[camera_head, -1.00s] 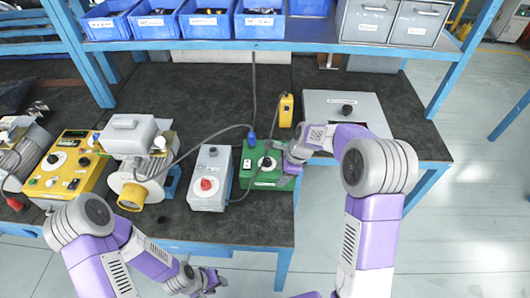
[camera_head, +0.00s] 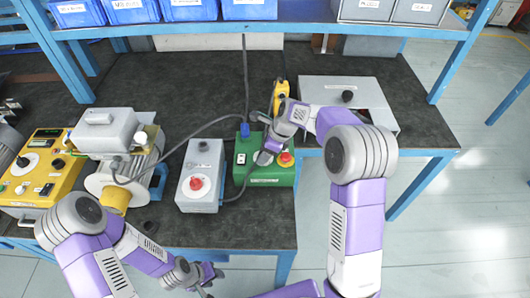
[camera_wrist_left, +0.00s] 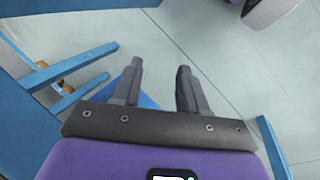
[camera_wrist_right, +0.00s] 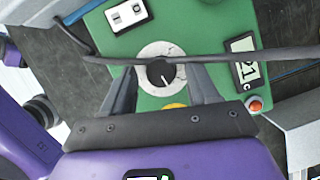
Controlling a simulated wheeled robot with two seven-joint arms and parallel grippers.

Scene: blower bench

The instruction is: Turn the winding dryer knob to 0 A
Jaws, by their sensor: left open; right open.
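A green box (camera_head: 248,176) stands on the bench, with a round black knob (camera_wrist_right: 160,73) on a white dial, a display reading about 21 C (camera_wrist_right: 243,62) and an orange-red button (camera_head: 285,159). The box's label is too small to read. The knob's white pointer line points toward the lower right in the right wrist view. My right gripper (camera_wrist_right: 162,68) is open over the box, its fingers on either side of the knob in that view; contact cannot be told. In the head view it hides the knob. My left gripper (camera_wrist_left: 160,66) is open and empty, by the bench's front edge.
A dark cable (camera_wrist_right: 220,58) crosses the dial in the right wrist view. A grey box with a red button (camera_head: 203,172), a motor-like blower (camera_head: 128,168) and a yellow control box (camera_head: 38,170) stand to the left. A silver box (camera_head: 385,105) stands to the right.

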